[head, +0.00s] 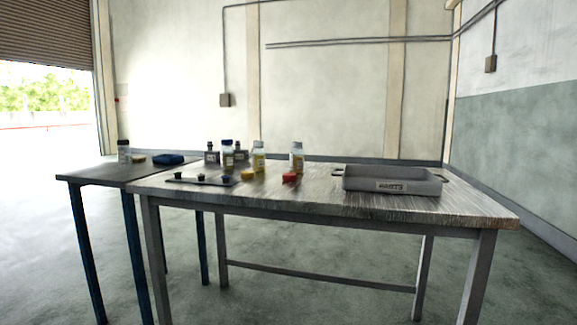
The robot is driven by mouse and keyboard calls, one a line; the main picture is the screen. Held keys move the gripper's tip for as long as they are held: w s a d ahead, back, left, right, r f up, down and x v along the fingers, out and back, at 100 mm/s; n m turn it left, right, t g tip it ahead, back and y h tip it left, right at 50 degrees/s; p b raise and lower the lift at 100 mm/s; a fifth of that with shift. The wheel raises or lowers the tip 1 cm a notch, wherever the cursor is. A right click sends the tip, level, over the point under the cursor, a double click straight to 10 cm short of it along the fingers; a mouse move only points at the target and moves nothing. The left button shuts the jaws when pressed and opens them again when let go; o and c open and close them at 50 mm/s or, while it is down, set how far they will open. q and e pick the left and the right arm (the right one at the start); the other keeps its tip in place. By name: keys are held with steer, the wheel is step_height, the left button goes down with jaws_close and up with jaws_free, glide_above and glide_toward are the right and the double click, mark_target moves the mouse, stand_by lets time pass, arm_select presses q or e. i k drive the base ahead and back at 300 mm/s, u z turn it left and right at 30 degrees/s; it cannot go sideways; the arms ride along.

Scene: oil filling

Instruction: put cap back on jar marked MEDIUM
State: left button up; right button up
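Several small jars stand upright near the back left of the metal table. One jar (228,157) has a dark blue lid. A jar with a yellowish label (258,158) and a clear jar (297,157) stand to its right. Their labels are too small to read, so I cannot tell which is MEDIUM. A yellow cap (247,175) lies in front of the yellowish-label jar. A red cap (290,178) lies in front of the clear jar. Neither of my grippers is in view.
A grey labelled tray (395,184) sits on the right of the metal table (330,200). Dark bottles (211,154) and a flat dark strip with small knobs (200,180) are at the left. A side table (95,172) holds a jar (123,153) and a blue item (168,160).

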mark_target(297, 150)
steer(key=u, duration=0.55)
steer(key=k, duration=0.7)
steer(key=u, duration=0.9)
steer(key=i, duration=1.9)
steer(key=z, duration=1.2)
steer(key=i, duration=0.75)
steer(key=z, duration=0.8)
